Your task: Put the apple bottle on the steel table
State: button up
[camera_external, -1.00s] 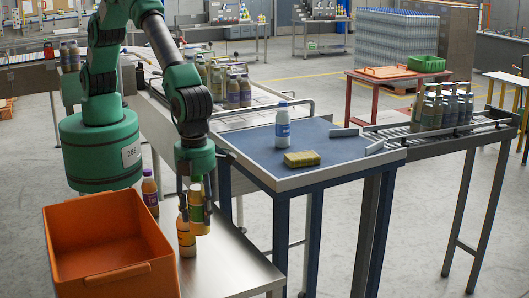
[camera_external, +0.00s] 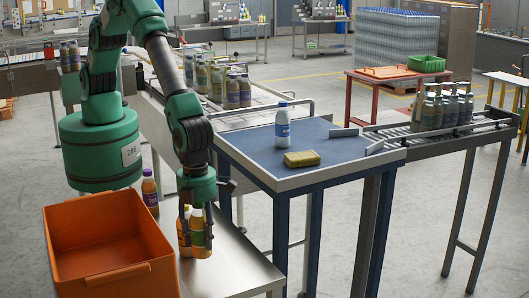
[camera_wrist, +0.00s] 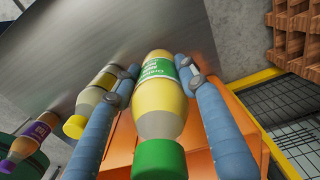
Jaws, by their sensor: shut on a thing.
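The apple bottle (camera_external: 200,238), yellow with a green label and green cap, is between the fingers of my gripper (camera_external: 197,234). My gripper is shut on it; in the wrist view the bottle (camera_wrist: 160,105) lies between both blue fingers (camera_wrist: 160,72), green cap nearest the camera. The bottle is upright, low over the steel table (camera_external: 237,263); I cannot tell whether its base touches the top. The steel table (camera_wrist: 130,38) also shows in the wrist view.
A yellow-capped bottle (camera_wrist: 85,108) stands close beside the held one. A purple-labelled bottle (camera_external: 150,192) stands farther back. An orange crate (camera_external: 108,240) is at the left. The blue-topped table (camera_external: 255,150) carries a white bottle (camera_external: 283,125) and a sponge (camera_external: 302,158).

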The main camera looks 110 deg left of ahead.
aim_at(199, 218)
jog(key=shift+f, duration=1.65)
jog(key=shift+f+p, duration=0.5)
jog(key=shift+f, duration=1.35)
jog(key=shift+f, duration=0.1)
jog(key=o, duration=1.4)
notch_tip(199, 218, up, 12)
jog(key=shift+r+b, duration=0.1)
jog(key=shift+b, duration=0.65)
